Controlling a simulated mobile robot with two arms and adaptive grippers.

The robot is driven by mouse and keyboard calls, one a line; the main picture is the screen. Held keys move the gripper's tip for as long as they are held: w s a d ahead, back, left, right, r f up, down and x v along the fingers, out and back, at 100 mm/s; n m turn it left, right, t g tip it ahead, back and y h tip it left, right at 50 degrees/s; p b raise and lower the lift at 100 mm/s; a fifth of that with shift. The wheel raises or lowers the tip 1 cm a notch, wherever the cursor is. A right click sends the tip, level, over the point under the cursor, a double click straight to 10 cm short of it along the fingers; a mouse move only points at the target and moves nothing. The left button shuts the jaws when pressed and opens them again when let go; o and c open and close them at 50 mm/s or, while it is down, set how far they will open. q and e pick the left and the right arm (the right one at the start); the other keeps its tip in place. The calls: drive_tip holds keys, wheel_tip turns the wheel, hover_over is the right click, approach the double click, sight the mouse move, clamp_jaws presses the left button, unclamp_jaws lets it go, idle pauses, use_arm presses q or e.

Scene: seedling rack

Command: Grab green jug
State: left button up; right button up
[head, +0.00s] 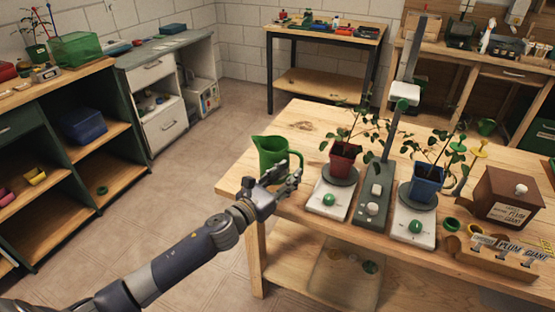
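The green jug (271,153) stands upright at the near left corner of the wooden table, its spout to the left and its handle to the right. My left gripper (287,177) is in front of the jug's lower right side, close to the handle. Its fingers overlap the lower part of the handle in the head view. I cannot tell whether they touch it or are closed around it. My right gripper is not in view.
On the table (300,125), right of the jug, are a red-potted seedling (344,162) and a blue-potted seedling (425,186) on white-and-grey stands. A grey post (388,160) rises between them. A brown box (505,196) stands farther right. The table's back left is clear.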

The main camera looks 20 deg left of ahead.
sight(301, 166)
use_arm(q)
drive_tip(key=shift+x, duration=1.15)
drive_tip(key=w, duration=0.2)
drive_tip(key=w+d+f, duration=0.1)
drive_tip(key=shift+w, duration=0.35)
drive_tip(key=shift+w+d, duration=0.2)
drive_tip(key=shift+w, duration=0.3)
drive_tip(key=shift+c, duration=0.6)
clamp_jaws()
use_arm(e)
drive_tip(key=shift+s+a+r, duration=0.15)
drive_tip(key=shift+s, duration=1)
